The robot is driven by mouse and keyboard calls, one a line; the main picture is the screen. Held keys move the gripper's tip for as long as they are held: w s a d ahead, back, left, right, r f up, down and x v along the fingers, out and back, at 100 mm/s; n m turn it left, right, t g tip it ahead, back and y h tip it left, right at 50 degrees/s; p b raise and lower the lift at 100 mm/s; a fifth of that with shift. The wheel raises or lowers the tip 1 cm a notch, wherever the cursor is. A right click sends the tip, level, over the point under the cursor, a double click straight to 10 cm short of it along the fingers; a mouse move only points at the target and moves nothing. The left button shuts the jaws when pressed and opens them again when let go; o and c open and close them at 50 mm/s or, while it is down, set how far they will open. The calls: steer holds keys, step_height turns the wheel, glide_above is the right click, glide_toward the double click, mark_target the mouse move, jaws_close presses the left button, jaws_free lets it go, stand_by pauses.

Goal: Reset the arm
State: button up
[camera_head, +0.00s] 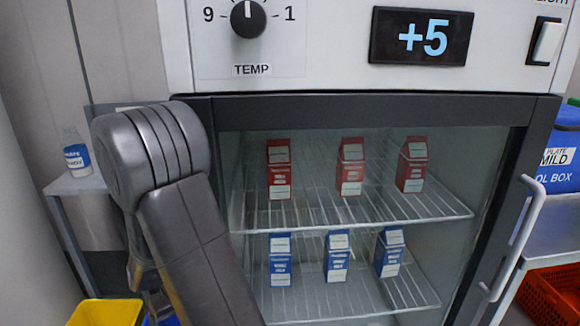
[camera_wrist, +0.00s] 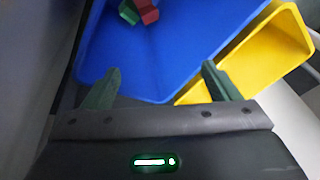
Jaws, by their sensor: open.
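My arm rises in front of the left part of the fridge in the head view. My gripper (camera_wrist: 157,85) is open in the wrist view, its two dark green fingers apart with nothing between them. It points down over a blue bin (camera_wrist: 170,45). A yellow bin (camera_wrist: 270,50) stands beside the blue one and also shows at the lower left of the head view (camera_head: 105,313). In the blue bin lie a red item (camera_wrist: 147,11) and a green item (camera_wrist: 129,12); their full shapes are cut off.
A glass-fronted fridge (camera_head: 350,107) shows red cartons (camera_head: 350,167) above blue cartons (camera_head: 337,256). Its handle (camera_head: 520,235) is at the right. A bottle (camera_head: 76,155) stands on a left side table (camera_head: 75,184). A blue box (camera_head: 560,150) and red crate (camera_head: 553,297) are at right.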

steer(key=b+x, duration=0.1)
steer(key=x, duration=0.3)
step_height(320, 180, up, 5)
steer(key=p, duration=0.3)
steer(key=shift+p, duration=0.4)
